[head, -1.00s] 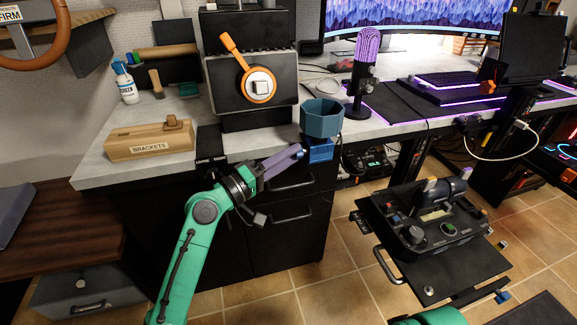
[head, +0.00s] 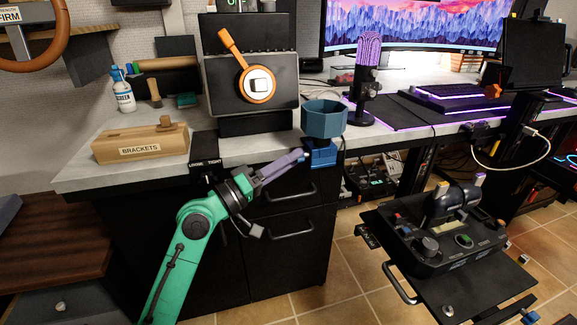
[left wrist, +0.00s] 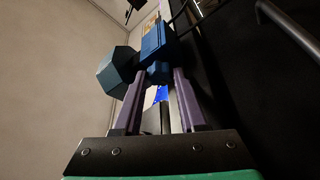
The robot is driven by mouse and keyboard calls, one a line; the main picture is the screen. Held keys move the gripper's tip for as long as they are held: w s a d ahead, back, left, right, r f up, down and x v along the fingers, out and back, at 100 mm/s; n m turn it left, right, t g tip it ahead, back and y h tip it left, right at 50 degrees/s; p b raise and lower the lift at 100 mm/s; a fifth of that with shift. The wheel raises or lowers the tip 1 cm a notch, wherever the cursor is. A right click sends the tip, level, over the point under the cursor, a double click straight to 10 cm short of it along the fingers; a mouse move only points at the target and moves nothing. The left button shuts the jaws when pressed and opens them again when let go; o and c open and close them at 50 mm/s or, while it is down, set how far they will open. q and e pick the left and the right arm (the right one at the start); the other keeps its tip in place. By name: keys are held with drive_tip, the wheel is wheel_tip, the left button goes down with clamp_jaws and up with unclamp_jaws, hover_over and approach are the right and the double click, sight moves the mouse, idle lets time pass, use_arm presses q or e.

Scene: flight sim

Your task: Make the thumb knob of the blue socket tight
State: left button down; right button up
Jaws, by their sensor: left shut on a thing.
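The blue socket (head: 320,158) is clamped at the front edge of the desk, with a teal faceted cup (head: 323,120) on top. In the left wrist view the socket's blue body (left wrist: 154,42) is ahead and the cup (left wrist: 116,72) is to its left. The thumb knob (left wrist: 158,73) is a small dark blue piece below the body, between the purple fingertips. My left gripper (head: 302,156) reaches in from the left and is shut on the knob; it also shows in the left wrist view (left wrist: 157,75). The knob is hidden in the head view. My right gripper is out of view.
Black drawers (head: 285,240) with bar handles stand just below the gripper. A brackets box (head: 140,148) and a black machine with an orange lever (head: 235,60) are on the desk. A purple microphone (head: 368,75) stands behind the cup. A black control panel (head: 450,235) is at right.

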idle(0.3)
use_arm(q)
drive_tip(key=shift+c, duration=2.3)
unclamp_jaws()
